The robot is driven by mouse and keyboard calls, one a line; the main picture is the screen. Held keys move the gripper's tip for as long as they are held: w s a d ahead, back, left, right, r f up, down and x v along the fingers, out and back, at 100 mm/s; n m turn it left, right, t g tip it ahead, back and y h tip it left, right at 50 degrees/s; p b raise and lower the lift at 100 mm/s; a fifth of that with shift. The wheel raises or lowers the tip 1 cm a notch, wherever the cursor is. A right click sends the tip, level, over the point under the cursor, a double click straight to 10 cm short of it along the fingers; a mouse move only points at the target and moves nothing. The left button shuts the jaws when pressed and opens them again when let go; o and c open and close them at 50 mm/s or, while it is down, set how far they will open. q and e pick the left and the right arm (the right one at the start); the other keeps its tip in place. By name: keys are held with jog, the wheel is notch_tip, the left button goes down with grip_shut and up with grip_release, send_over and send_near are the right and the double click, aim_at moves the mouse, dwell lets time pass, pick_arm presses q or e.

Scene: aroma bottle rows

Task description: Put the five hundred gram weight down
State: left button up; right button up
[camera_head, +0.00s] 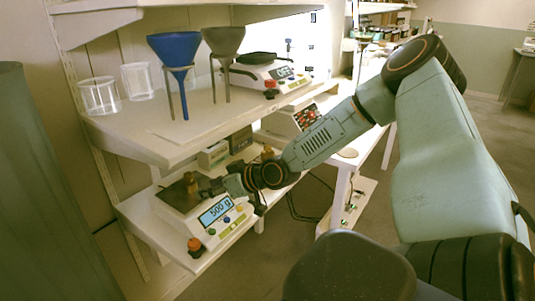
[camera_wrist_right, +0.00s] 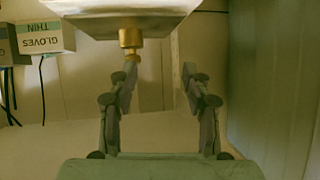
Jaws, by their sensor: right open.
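The brass weight (camera_head: 191,181) stands on the dark pan (camera_head: 174,196) of the lower-shelf scale (camera_head: 212,232), whose display reads 500 g. In the right wrist view the brass weight (camera_wrist_right: 130,38) shows at the pan's edge, near the left fingertip. My right gripper (camera_head: 207,188) is just right of the weight in the head view. In the right wrist view its fingers (camera_wrist_right: 160,70) are apart with nothing between them. Whether a finger still touches the weight cannot be told. My left gripper is not in view.
The upper shelf (camera_head: 147,133) overhangs the scale and holds glass beakers (camera_head: 138,80), a blue funnel (camera_head: 176,50), a grey funnel (camera_head: 223,45) and another device (camera_head: 262,77). A gloves box (camera_wrist_right: 45,37) shows in the right wrist view.

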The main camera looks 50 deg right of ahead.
aim_at(191, 243)
jog(key=s+a+f+g, duration=0.1)
jog(key=a+f, duration=0.1)
jog(key=a, duration=0.1)
jog(key=s+a+f+g, duration=0.1)
jog(key=s+a+f, duration=0.1)
jog(key=f, duration=0.1)
jog(key=s+a+f+g, duration=0.1)
jog(key=s+a+f, duration=0.1)
jog(key=a, duration=0.1)
jog(key=shift+s+a+f+m+g, duration=0.25)
jog(key=shift+a+m+g, duration=0.05)
jog(key=shift+a+m, duration=0.1)
jog(key=s+a+f+g+h, duration=0.1)
jog(key=s+f, duration=0.3)
jog(key=s, duration=0.6)
jog(key=s+a+f+m+g+h, duration=0.1)
jog(key=s+a+f+g, duration=0.3)
jog(key=s, duration=0.6)
jog(key=s+a+f+g+h, duration=0.1)
jog(key=s+f, duration=0.4)
jog(key=s, duration=0.5)
jog(key=shift+s+a+f+m+g, duration=0.2)
jog(key=shift+s+a+m+g, duration=0.2)
jog(key=shift+a+g, duration=0.65)
jog(key=shift+s+d, duration=0.1)
jog(key=shift+d, duration=0.1)
